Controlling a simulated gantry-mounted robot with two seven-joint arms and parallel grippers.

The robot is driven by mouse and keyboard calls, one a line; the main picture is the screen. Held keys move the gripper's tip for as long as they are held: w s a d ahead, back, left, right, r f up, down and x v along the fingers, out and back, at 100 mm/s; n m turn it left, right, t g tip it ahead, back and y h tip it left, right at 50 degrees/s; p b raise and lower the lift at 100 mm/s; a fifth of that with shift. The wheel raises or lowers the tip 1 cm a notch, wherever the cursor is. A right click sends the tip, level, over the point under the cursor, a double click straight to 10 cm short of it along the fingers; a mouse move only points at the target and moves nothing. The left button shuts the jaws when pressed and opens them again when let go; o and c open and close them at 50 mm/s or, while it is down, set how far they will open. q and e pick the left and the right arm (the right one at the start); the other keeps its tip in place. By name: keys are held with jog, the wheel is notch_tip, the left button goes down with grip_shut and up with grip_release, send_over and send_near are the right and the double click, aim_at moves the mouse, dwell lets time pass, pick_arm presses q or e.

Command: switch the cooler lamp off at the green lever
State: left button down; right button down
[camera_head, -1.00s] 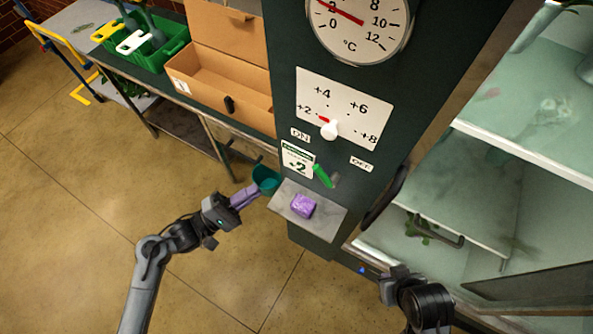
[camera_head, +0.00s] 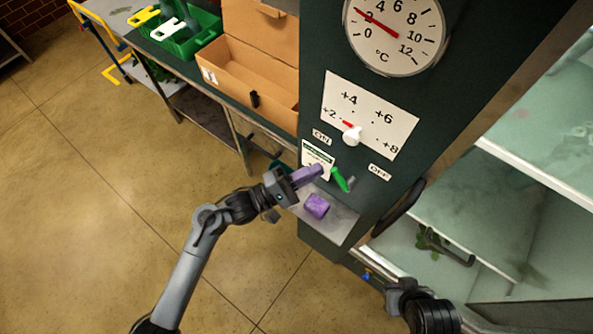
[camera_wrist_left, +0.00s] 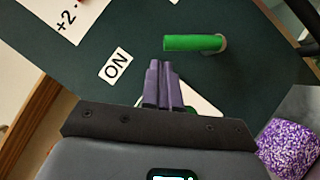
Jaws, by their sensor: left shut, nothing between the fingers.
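The green lever (camera_head: 341,180) sits on the dark cooler column, between the ON label (camera_head: 321,136) and the OFF label (camera_head: 379,172). Its handle leans toward the ON side. In the left wrist view the green lever (camera_wrist_left: 192,43) points left from its round pivot. The ON label (camera_wrist_left: 115,66) is to its left. My left gripper (camera_head: 321,170) has purple fingers, shut and empty, just left of the lever. In the left wrist view the fingertips (camera_wrist_left: 160,64) are just below the handle's free end, with a small gap showing. My right gripper's fingers are not visible.
A purple block (camera_head: 317,206) lies on the small grey shelf (camera_head: 340,226) below the lever. A white dial plate (camera_head: 385,121) and a thermometer (camera_head: 396,30) are above. The open cooler is at right. A cardboard box (camera_head: 240,75) stands on the bench at left.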

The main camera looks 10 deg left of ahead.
pick_arm(q)
jog(key=shift+s+d+r, duration=0.1)
jog(key=shift+d+r, duration=0.25)
jog(key=shift+d, duration=0.15)
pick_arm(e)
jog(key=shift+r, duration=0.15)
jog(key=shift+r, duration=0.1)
